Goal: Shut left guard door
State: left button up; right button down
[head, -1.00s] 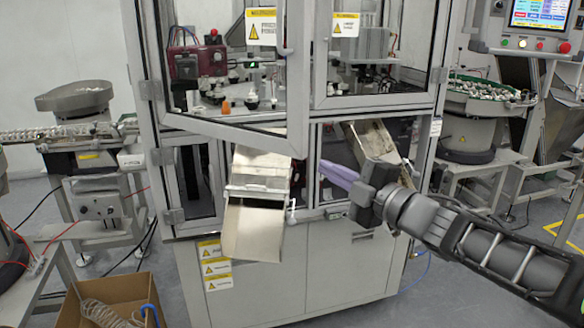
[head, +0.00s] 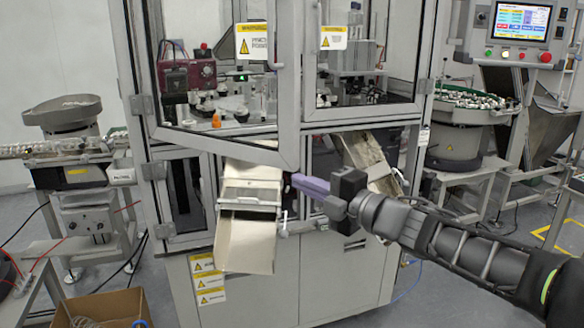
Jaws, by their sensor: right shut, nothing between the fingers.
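The left guard door (head: 289,110) is a grey-framed clear panel with a yellow warning label, hinged on its left side. It stands ajar, its free lower right corner swung out toward me and hanging lower than the frame around it. My right gripper (head: 297,182) has purple fingers, shut and empty, pointing left just below that corner. I cannot tell whether the fingers touch the door. My left gripper is not in view.
The right guard door (head: 362,115) looks closed. A metal chute (head: 247,240) sticks out below the left door, close to my fingertips; a second chute (head: 368,155) lies behind my right gripper. Bowl feeders (head: 75,115) (head: 455,140) flank the machine. A cardboard box (head: 105,303) sits at the lower left.

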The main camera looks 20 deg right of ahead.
aim_at(293, 167)
jog(key=w, duration=0.2)
jog(key=w+p, duration=0.1)
jog(key=w, duration=0.2)
jog(key=w+a+p, duration=0.1)
jog(key=w, duration=0.1)
jog(key=shift+w+r, duration=0.1)
jog(key=shift+w, duration=0.25)
jog(key=shift+w+d, duration=0.35)
jog(key=shift+d, duration=0.1)
